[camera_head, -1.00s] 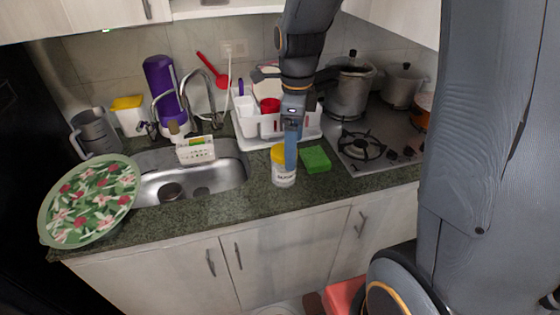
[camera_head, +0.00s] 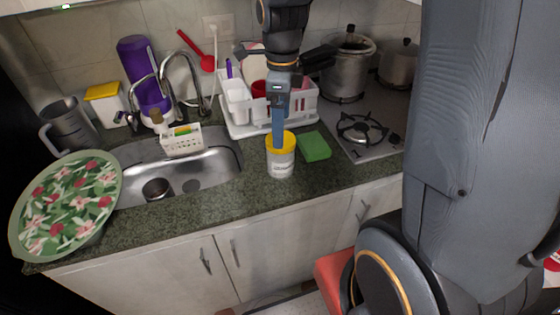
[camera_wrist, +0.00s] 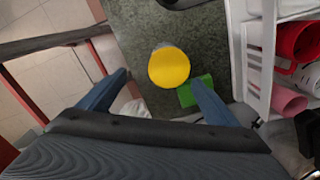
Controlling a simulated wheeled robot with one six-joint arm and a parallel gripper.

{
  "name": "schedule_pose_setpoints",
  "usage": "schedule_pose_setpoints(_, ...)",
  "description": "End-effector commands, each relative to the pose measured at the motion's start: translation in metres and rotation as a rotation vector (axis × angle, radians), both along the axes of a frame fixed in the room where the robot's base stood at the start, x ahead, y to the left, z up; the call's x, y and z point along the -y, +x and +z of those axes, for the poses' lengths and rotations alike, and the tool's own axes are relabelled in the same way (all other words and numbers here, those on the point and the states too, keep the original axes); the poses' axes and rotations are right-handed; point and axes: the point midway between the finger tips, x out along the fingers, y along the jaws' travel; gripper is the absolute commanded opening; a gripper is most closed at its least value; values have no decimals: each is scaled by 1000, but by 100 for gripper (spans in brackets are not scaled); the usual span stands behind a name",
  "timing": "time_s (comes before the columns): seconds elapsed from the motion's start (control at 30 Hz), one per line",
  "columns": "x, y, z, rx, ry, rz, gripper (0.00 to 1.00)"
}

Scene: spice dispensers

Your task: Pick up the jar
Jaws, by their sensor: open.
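The jar (camera_head: 281,163) is white with a yellow lid and a printed label. It stands upright on the dark green counter near its front edge. In the wrist view its yellow lid (camera_wrist: 169,67) shows from above, ahead of and between the spread fingers. My gripper (camera_head: 279,137) is over the jar in the head view, with a blue finger in front of part of the lid. In the wrist view my gripper (camera_wrist: 158,82) is open and empty. I cannot tell whether a finger touches the jar.
A green sponge (camera_head: 314,146) lies just right of the jar. A white dish rack (camera_head: 240,129) with cups stands behind. A stove (camera_head: 377,151) with pots is at right.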

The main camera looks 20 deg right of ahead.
Motion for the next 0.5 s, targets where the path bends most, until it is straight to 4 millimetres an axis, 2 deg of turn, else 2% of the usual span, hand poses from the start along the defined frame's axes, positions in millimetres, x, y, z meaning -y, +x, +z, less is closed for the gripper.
schedule_pose_setpoints(0.5,1,19,-67,0,0,-3,84)
